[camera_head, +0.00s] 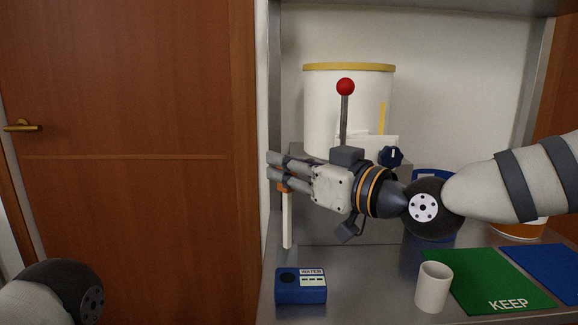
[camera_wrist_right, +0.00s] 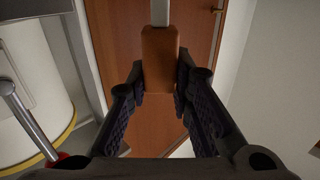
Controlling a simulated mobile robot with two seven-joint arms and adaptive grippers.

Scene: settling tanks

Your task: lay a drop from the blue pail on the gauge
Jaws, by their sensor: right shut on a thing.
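My right gripper (camera_head: 277,172) is shut on the orange handle (camera_head: 285,187) of a stick with a white strip (camera_head: 287,220) that hangs down, upright, at the shelf's left end. The right wrist view shows the handle (camera_wrist_right: 160,60) between the fingers (camera_wrist_right: 160,85). The gauge, a blue box marked WATER (camera_head: 301,294) with a small round spot on top, lies on the shelf below the stick, apart from it. The blue pail (camera_head: 433,175) stands behind my right arm, mostly hidden. My left gripper is out of view.
A white cup (camera_head: 432,290) stands right of the gauge by a green KEEP mat (camera_head: 470,280) and a blue mat (camera_head: 548,268). A red-knobbed lever (camera_head: 345,88), a dark blue knob (camera_head: 391,156) and a yellow-rimmed tank (camera_head: 335,85) are behind. An orange pail (camera_head: 522,231) is at right.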

